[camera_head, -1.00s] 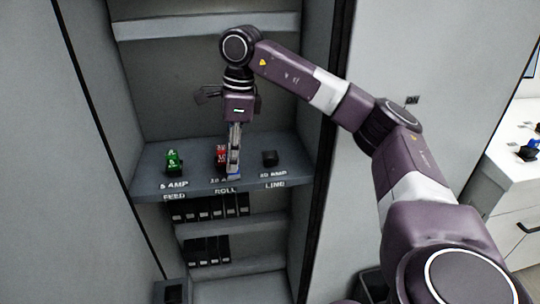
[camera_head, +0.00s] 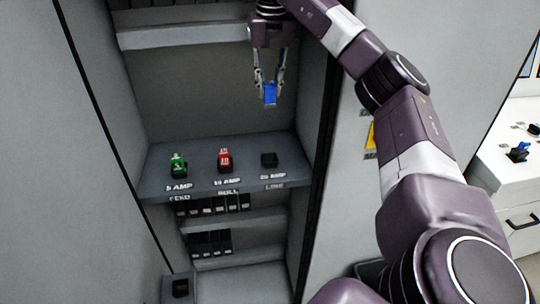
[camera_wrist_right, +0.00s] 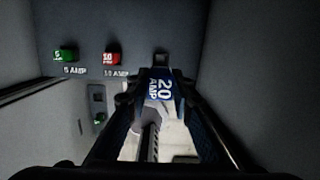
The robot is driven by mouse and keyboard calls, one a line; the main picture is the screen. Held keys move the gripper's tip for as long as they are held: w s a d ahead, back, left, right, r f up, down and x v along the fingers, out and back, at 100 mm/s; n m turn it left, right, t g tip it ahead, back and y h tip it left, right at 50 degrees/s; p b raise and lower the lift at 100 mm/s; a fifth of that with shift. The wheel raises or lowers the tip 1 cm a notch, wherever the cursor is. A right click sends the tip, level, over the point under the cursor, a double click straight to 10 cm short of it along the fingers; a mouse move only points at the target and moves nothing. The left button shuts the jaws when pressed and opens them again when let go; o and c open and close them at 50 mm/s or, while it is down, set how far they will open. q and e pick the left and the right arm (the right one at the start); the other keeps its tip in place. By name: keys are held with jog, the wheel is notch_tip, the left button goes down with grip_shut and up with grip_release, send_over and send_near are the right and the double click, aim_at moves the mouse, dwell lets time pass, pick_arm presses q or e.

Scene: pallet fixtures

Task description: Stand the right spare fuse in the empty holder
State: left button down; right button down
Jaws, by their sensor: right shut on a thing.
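My right gripper (camera_head: 269,84) is shut on a blue fuse (camera_head: 270,95) and holds it in the air inside the cabinet, well above the shelf. In the right wrist view the blue fuse (camera_wrist_right: 160,88) shows its "20 AMP" label between the fingers. The empty black holder (camera_head: 269,159) stands at the right of the shelf, above a label that seems to read 20 AMP LINE. In the right wrist view a dark block, likely this holder (camera_wrist_right: 161,59), shows just beyond the fuse. My left gripper is not in view.
A green fuse (camera_head: 178,162) sits in the 5 AMP holder and a red fuse (camera_head: 224,157) in the 10 AMP holder on the same shelf (camera_head: 200,183). Cabinet walls stand close on both sides. Another blue fuse (camera_head: 519,151) is on the white counter (camera_head: 510,180) at the right.

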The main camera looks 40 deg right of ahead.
aim_at(270, 106)
jog(key=shift+d+f, duration=0.1)
notch_tip(270, 106, down, 8)
jog(key=b, duration=0.2)
jog(key=shift+f+b, duration=0.2)
jog(key=shift+b, duration=0.2)
notch_tip(270, 106, down, 11)
jog(key=shift+s+r+p, duration=0.1)
jog(key=shift+r+p, duration=0.05)
jog(key=shift+p, duration=1)
jog(key=shift+f, duration=0.25)
jog(key=shift+f, duration=0.15)
jog(key=c, duration=1.7)
grip_release()
